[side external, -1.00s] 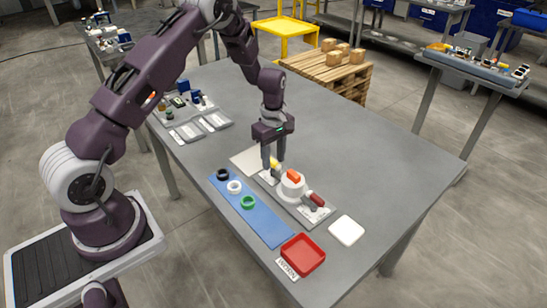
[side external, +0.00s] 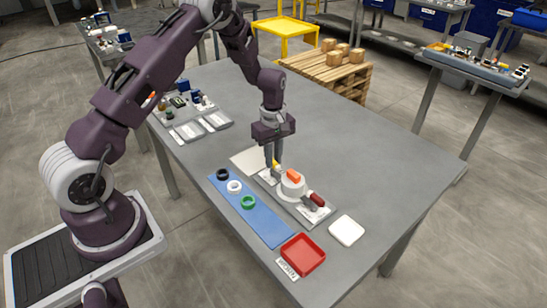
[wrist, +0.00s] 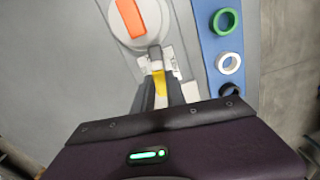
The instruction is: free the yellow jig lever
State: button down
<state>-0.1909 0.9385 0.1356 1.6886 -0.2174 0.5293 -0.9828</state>
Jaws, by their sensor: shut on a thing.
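The jig (side external: 311,214) is a grey plate on the table with a round white filter housing (side external: 292,184) on it. An orange block (side external: 294,176) sits on top of the housing; it also shows in the wrist view (wrist: 130,18). The yellow jig lever (side external: 276,164) is at the far-left end of the jig and shows between my fingers in the wrist view (wrist: 160,82). A dark red handle (side external: 317,199) is at the near-right end. My gripper (side external: 273,163) points down and is shut on the yellow lever. Its fingers partly hide the lever.
A blue mat (side external: 268,226) with black (side external: 223,174), white (side external: 234,187) and green (side external: 248,202) rings lies along the left of the jig. A red tray (side external: 303,254) and a white pad (side external: 346,230) are nearer the front. The table's right side is clear.

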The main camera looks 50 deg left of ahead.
jog(key=m, duration=1.2)
jog(key=shift+r+m, duration=0.1)
jog(key=shift+m, duration=2.1)
jog(key=c, duration=1.4)
grip_release()
jog(key=shift+o, duration=0.2)
